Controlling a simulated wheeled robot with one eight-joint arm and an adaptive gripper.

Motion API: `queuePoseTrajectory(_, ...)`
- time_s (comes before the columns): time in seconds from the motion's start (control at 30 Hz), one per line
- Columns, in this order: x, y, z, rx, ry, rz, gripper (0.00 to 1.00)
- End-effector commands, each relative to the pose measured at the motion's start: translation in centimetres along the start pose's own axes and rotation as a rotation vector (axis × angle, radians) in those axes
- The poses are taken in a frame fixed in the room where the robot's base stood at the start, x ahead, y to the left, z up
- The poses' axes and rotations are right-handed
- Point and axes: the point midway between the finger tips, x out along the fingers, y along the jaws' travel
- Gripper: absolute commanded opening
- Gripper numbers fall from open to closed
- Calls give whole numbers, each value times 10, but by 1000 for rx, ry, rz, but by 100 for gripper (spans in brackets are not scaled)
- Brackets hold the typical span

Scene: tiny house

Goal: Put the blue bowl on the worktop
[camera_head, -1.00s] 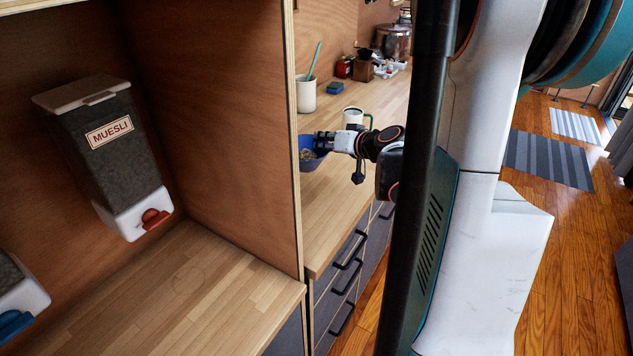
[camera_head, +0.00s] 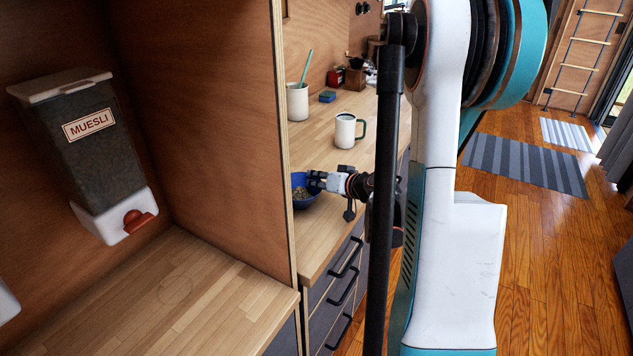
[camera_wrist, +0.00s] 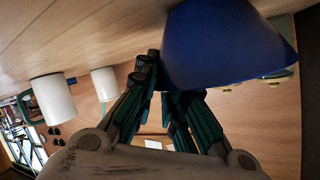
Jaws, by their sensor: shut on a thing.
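The blue bowl (camera_head: 302,202) is over the long wooden worktop (camera_head: 325,212), close to its surface, just right of the wooden partition. I cannot tell whether its base touches the wood. It looks roughly upright, with some brownish, grainy contents. My gripper (camera_head: 314,181) is shut on the bowl's rim from the right side. In the wrist view, the bowl (camera_wrist: 225,45) fills the upper right and my gripper's fingers (camera_wrist: 168,80) meet its edge. The partition hides part of the bowl's left side in the head view.
A white mug (camera_head: 345,131) with a green handle stands behind the bowl. Farther back are a white utensil pot (camera_head: 298,101) and a blue sponge (camera_head: 327,97). The wooden partition (camera_head: 281,150) stands close at left. A muesli dispenser (camera_head: 95,150) hangs in the nearer alcove. Drawer handles (camera_head: 346,258) stick out below.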

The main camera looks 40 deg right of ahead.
Motion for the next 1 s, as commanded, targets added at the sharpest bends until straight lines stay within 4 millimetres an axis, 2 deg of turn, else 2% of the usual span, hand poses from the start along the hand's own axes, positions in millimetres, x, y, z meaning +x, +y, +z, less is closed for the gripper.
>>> queuePoseTrajectory(0.17,1,1,2,1,0,0,0)
queuePoseTrajectory(0.2,1,1,2,0,0,0,14)
queuePoseTrajectory(0.27,1,1,2,0,0,0,28)
queuePoseTrajectory(0.3,1,1,1,0,0,0,31)
queuePoseTrajectory(0.7,-1,-1,-2,0,0,0,31)
queuePoseTrajectory(0.87,-25,0,-2,1,1,3,31)
queuePoseTrajectory(1.0,-55,0,-3,3,2,4,31)
